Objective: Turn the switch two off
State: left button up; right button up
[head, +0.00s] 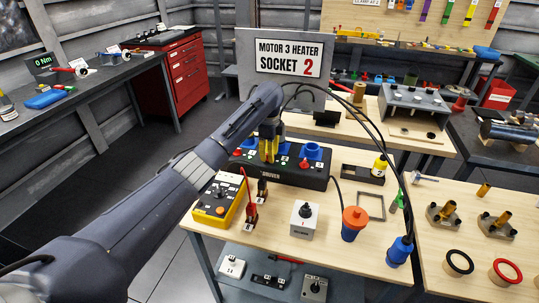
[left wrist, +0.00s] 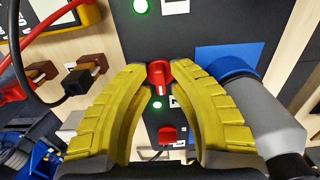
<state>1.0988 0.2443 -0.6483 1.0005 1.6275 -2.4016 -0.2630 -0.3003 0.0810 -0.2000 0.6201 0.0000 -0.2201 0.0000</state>
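The black driver box (head: 318,182) lies on the wooden table, with blue sockets, red switches and green lights on its top. My left gripper (head: 268,155) reaches down over its middle. In the left wrist view, its yellow fingertips (left wrist: 160,70) sit on both sides of a red switch (left wrist: 159,73) and appear to close on it. Another red switch (left wrist: 168,135) with a lit green light is nearer the palm. One more red switch (head: 304,163) shows right of the gripper in the head view. The gripped switch's number is not readable. My right gripper is out of view.
A sign (head: 289,58) reading "MOTOR 3 HEATER SOCKET 2" stands behind the box. A grey plug fills the blue socket (left wrist: 228,62) beside the gripper.

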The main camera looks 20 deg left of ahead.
pick_arm(q)
grip_shut()
jog(key=shift+n, duration=0.4)
jog(key=n, duration=0.7)
jog(key=shift+n, duration=0.3)
jog(key=n, duration=0.4)
jog(key=shift+n, duration=0.3)
jog(key=n, duration=0.4)
jog(key=shift+n, duration=0.4)
